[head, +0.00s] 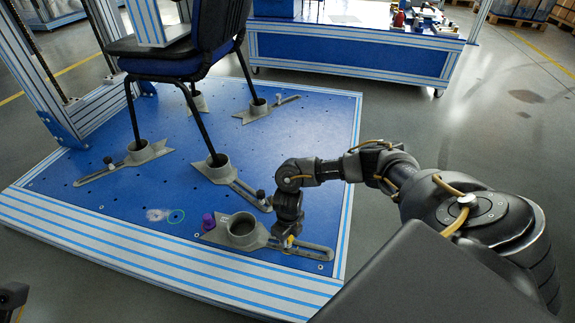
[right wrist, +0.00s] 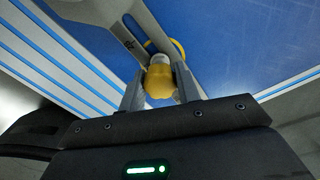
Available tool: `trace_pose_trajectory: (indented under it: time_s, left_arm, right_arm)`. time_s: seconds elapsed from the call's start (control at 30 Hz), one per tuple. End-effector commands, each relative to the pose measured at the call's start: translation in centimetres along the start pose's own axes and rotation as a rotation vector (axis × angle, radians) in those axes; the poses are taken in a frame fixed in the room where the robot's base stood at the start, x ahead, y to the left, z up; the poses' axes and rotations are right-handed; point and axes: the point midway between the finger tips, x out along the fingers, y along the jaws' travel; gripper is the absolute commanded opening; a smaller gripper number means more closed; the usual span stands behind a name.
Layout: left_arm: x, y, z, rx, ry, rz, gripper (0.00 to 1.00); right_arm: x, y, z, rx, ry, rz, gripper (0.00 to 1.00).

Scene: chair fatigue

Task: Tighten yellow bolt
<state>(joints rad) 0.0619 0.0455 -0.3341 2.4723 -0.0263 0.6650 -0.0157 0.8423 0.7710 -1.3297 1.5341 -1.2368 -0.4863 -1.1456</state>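The yellow bolt (head: 289,241) stands at the slotted arm of the empty grey clamp (head: 240,232) near the platform's front right. My right gripper (head: 287,232) points down over it. In the right wrist view, the yellow bolt head (right wrist: 160,82) lies between the two fingers of my right gripper (right wrist: 160,88), which appear to press on both its sides.
A purple knob (head: 208,221) stands at the clamp's left end. A black chair (head: 185,50) stands with its legs in other grey clamps on the blue platform (head: 120,205). A workbench (head: 350,50) stands behind; the floor at right is clear.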

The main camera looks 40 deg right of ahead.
Motion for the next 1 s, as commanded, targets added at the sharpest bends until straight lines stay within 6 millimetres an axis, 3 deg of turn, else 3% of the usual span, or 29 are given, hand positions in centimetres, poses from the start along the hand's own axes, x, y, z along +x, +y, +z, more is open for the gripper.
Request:
trace_pose_trajectory:
  time_s: [0.17, 0.7, 1.0]
  left_arm:
    - [0.0, 0.0, 0.0, 0.0, 0.0, 0.0, 0.53]
    - [3.3, -0.3, 0.1, 0.0, 0.0, 0.0, 0.53]
    - [3.6, -0.3, 0.1, 0.0, 0.0, 0.0, 0.53]
  right_arm:
    - [0.0, 0.0, 0.0, 0.001, 0.0, 0.0, 0.08]
    - [-0.3, 0.0, 0.0, 0.285, 0.001, 0.0, 0.08]
    - [0.0, 0.0, 0.0, 0.355, 0.0, 0.0, 0.08]
